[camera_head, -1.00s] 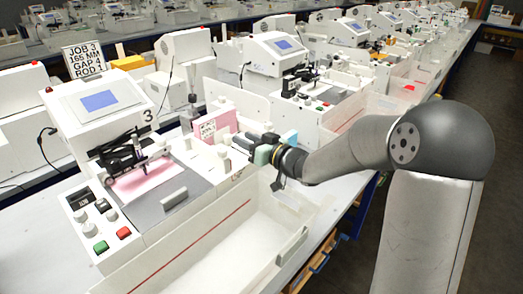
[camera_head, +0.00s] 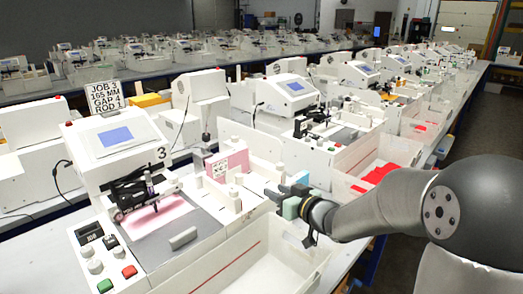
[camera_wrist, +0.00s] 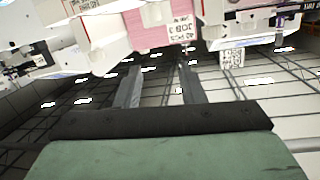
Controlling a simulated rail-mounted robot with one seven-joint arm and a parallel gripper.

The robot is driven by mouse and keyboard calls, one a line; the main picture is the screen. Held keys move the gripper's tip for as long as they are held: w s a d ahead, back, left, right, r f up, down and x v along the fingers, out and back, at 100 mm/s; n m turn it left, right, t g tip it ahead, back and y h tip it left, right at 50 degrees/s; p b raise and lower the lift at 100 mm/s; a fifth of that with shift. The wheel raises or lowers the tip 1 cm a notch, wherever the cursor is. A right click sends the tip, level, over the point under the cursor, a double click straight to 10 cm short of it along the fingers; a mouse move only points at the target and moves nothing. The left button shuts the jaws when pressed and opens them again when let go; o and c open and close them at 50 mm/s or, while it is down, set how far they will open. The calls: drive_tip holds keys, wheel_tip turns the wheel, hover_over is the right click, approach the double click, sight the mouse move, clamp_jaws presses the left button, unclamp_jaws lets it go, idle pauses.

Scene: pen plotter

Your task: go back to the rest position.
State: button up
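My gripper (camera_head: 279,192) is at the end of my arm, right of the station's pink card stack and above the right part of the station. In the wrist view my gripper (camera_wrist: 160,75) shows two grey fingers standing apart with nothing between them, so it is open and empty. The plotter station 3 (camera_head: 112,142) has a screen, a pen carriage (camera_head: 133,195) and a pink sheet (camera_head: 158,216) on its bed.
A white open tray (camera_head: 290,262) lies in front of the station. A job sign (camera_head: 104,96) stands on top of it. Green and red buttons (camera_head: 129,271) are at the front left. Similar stations (camera_head: 292,92) fill the bench behind. The aisle on the right is clear.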

drive_tip(key=s+d+f+m+g+h, duration=0.4)
drive_tip(key=s+d+f+h, duration=0.2)
drive_tip(key=s+d+h, duration=0.4)
drive_tip(key=s+a+f+g, duration=0.1)
drive_tip(key=s+g, duration=0.3)
drive_tip(key=s, duration=0.7)
drive_tip(key=s+a+f+m+g, duration=0.1)
drive_tip(key=s+g, duration=0.3)
drive_tip(key=s, duration=0.8)
drive_tip(key=shift+a+f+g+y, duration=0.3)
drive_tip(key=shift+a+f+g, duration=0.1)
drive_tip(key=shift+a+f, duration=0.2)
